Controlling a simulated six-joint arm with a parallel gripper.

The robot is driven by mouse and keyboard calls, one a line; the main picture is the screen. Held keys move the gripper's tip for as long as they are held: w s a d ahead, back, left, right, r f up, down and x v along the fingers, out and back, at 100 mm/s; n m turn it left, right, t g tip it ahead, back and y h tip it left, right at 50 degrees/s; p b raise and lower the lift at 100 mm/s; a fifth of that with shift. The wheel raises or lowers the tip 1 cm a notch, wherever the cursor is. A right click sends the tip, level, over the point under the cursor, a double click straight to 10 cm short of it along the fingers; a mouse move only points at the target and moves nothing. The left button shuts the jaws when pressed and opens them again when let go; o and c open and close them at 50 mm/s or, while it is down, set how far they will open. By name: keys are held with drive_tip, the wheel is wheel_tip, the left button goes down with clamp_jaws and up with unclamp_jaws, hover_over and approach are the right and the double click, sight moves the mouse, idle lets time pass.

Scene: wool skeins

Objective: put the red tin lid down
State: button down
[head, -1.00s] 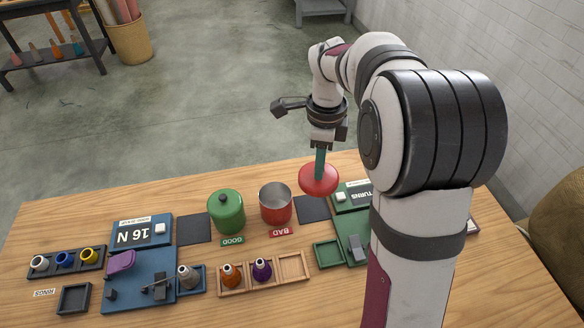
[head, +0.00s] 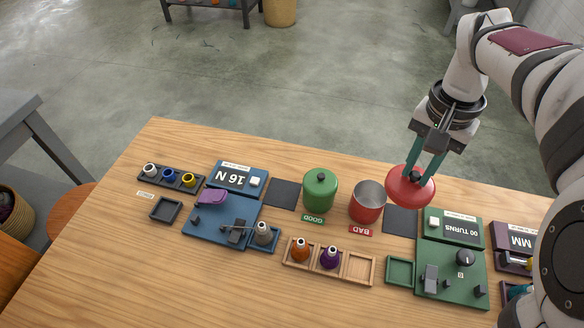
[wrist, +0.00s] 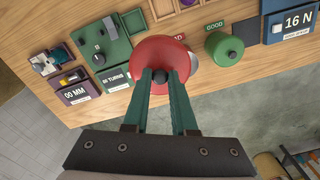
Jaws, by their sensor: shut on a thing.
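My gripper (head: 424,172) is shut on the red tin lid (head: 408,190) and holds it above the table, over the back edge of a dark square pad (head: 401,222). In the wrist view the lid (wrist: 150,50) sits at the fingertips (wrist: 163,76) and covers the pad. The open red tin (head: 366,208) stands just left of the pad with a red BAD label (head: 361,231) in front. In the wrist view the lid hides most of the tin. The lid appears clear of the tin and the table.
A green lidded tin (head: 320,191) stands left of the red tin, with another dark pad (head: 284,194) beside it. A green turns counter (head: 452,260) is close on the right. A wooden tray (head: 357,266) with an orange and a purple skein cone lies in front.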

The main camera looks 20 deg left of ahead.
sight(393, 173)
drive_tip(key=a+n, duration=0.1)
drive_tip(key=w+a, duration=0.1)
drive_tip(key=a, duration=0.1)
drive_tip(key=shift+w+a+f+n, duration=0.15)
drive_tip(key=shift+a+n, duration=0.05)
drive_tip(key=shift+n, duration=0.2)
drive_tip(key=w+a+f+m, duration=0.3)
drive_tip(key=a+f+m, duration=0.3)
drive_tip(key=a, duration=0.5)
drive_tip(key=w+a+f+m, duration=0.4)
drive_tip(key=a+f, duration=0.4)
drive_tip(key=a, duration=0.3)
drive_tip(key=shift+m, duration=0.3)
drive_tip(key=f, duration=0.7)
drive_tip(key=a+f, duration=0.1)
drive_tip(key=f, duration=0.2)
drive_tip(key=shift+s+a+f, duration=0.1)
drive_tip(key=shift+s+f, duration=0.2)
drive_tip(key=shift+f, duration=0.05)
drive_tip(key=shift+f, duration=0.15)
drive_tip(key=c, duration=0.7)
unclamp_jaws()
